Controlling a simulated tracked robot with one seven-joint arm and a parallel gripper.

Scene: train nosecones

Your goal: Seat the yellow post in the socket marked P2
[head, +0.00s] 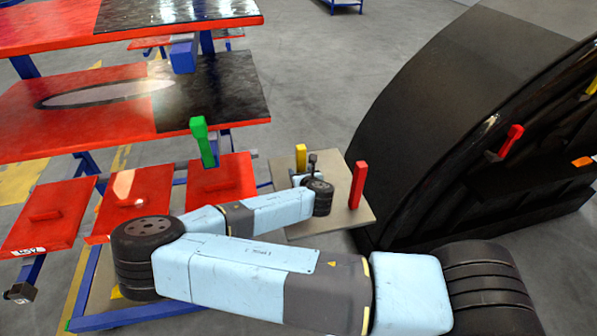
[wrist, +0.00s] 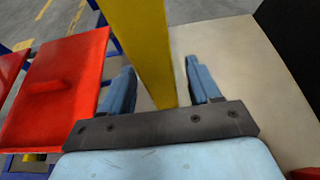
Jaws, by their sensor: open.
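The yellow post (head: 301,156) stands upright on a pale board (head: 340,222). In the wrist view the yellow post (wrist: 145,50) rises between the two blue fingers of my gripper (wrist: 160,68). The fingers are open, one on each side, with a gap visible on both sides of the post. In the head view my gripper (head: 311,164) is beside the post, close to the board, and the post's lower part is hard to see. No P2 mark can be read in either view.
A red post (head: 358,185) stands at the board's right. A green post (head: 203,142) stands on a red panel (head: 236,178) to the left. A large black nosecone (head: 440,110) on the right carries another red post (head: 512,138) and an orange piece (head: 583,161).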

